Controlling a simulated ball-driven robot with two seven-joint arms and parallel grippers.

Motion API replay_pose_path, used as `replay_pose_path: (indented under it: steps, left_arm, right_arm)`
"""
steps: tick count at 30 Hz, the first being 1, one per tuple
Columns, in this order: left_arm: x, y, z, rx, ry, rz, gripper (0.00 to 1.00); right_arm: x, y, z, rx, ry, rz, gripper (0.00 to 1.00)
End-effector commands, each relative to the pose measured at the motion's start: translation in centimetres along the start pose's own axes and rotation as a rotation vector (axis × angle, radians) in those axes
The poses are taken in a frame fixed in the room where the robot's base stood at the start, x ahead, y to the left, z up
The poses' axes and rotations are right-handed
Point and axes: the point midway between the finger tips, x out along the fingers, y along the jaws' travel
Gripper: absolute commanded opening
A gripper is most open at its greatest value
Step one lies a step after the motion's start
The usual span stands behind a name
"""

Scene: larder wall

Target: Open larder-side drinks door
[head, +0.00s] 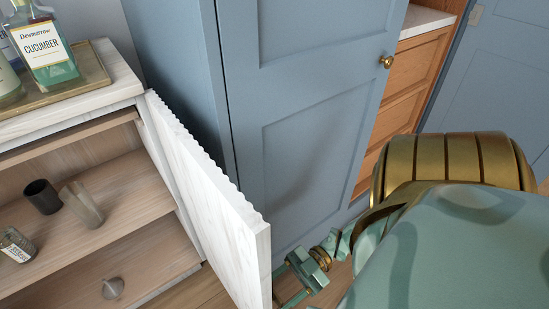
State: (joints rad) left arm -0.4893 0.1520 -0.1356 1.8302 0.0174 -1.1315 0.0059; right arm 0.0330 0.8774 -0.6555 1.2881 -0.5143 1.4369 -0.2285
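The drinks door (215,205) is a white panel with a ribbed face, in the head view. It stands swung well open from the right side of the white drinks cabinet (75,113), so the shelves inside show. My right gripper (290,282) is low in the picture, just right of the door's free edge, on the ribbed side. Part of it seems hidden behind that edge. I cannot tell whether it touches the door, or whether its fingers are open or shut. My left gripper is not in view.
Inside the cabinet are a dark cup (42,196), a grey tumbler (84,205) and a labelled jar (16,244). Bottles, including a cucumber one (45,50), stand on a tray (93,72) on top. A tall blue cupboard (300,110) closes off the space behind the door.

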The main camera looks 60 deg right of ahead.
Motion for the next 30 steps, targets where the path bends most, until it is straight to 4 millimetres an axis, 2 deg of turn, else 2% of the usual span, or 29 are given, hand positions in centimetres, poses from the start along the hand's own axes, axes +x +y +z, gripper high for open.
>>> replay_pose_path:
  steps: [1,13,14,15,16,25,30]
  left_arm:
    - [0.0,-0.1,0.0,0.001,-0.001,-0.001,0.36]
    - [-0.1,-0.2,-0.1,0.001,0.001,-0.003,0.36]
    - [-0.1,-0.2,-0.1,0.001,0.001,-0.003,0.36]
    - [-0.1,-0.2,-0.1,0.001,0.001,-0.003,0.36]
    - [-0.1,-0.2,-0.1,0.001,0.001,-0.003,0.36]
    - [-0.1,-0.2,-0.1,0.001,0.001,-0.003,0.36]
    - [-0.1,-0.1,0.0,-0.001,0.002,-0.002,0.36]
  right_arm:
    - [-0.2,-0.5,0.3,0.002,-0.009,-0.012,0.12]
    - [-0.2,-0.6,0.3,0.001,-0.01,-0.016,0.12]
    - [-0.2,-0.6,0.3,0.001,-0.01,-0.016,0.59]
    - [-0.2,-0.5,0.3,0.001,-0.009,-0.016,0.7]
    - [-0.2,-0.5,0.2,0.001,-0.009,-0.015,0.74]
    - [-0.3,-0.2,0.1,-0.001,-0.004,-0.01,0.74]
    - [-2.4,-0.2,0.1,0.0,-0.007,-0.01,0.74]
